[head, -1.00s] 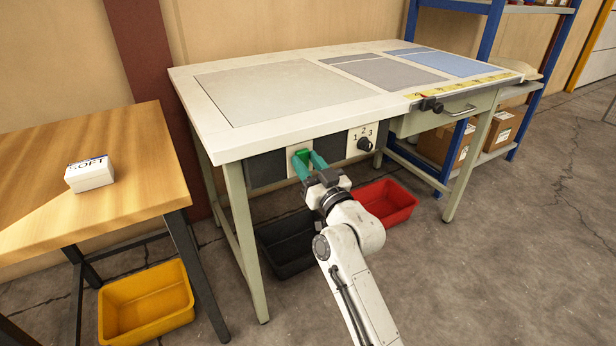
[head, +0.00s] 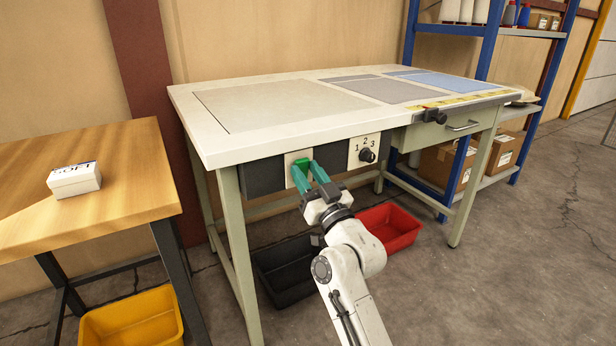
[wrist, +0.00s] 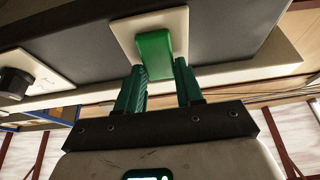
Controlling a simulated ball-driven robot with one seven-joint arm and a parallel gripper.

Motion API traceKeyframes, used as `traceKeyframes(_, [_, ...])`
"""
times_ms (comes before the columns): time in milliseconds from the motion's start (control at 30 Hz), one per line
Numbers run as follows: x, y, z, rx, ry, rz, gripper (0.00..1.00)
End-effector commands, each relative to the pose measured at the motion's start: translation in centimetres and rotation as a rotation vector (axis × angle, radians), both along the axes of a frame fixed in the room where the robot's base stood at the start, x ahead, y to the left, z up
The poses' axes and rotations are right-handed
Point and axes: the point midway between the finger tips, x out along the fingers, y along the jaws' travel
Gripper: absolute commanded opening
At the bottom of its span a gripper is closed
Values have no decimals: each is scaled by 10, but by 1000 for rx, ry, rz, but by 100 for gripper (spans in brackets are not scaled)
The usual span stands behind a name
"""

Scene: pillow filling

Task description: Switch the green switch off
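The green switch (wrist: 154,57) sits on a pale plate (wrist: 178,22) on the dark front panel under the tabletop. In the head view the switch (head: 302,163) is partly covered by my gripper (head: 306,176). My gripper has two green fingers. In the wrist view they stand apart with a gap between them (wrist: 160,82), and the lower end of the switch reaches the gap. I cannot tell whether a finger touches the switch. Nothing is held.
A black knob (head: 367,155) on a plate marked 1, 2, 3 is right of the switch. The workbench top (head: 215,142) is above. Black (head: 283,275) and red (head: 392,226) bins stand below. A wooden table (head: 120,150) with a white box (head: 74,180) is at left.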

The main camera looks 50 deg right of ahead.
Motion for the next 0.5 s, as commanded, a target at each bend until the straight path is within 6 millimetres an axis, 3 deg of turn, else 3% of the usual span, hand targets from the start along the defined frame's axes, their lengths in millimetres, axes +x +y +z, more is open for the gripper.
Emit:
traceKeyframes(267, [0,0,0,0,0,0,62])
traceKeyframes(500, [-1,0,-1,0,0,0,62])
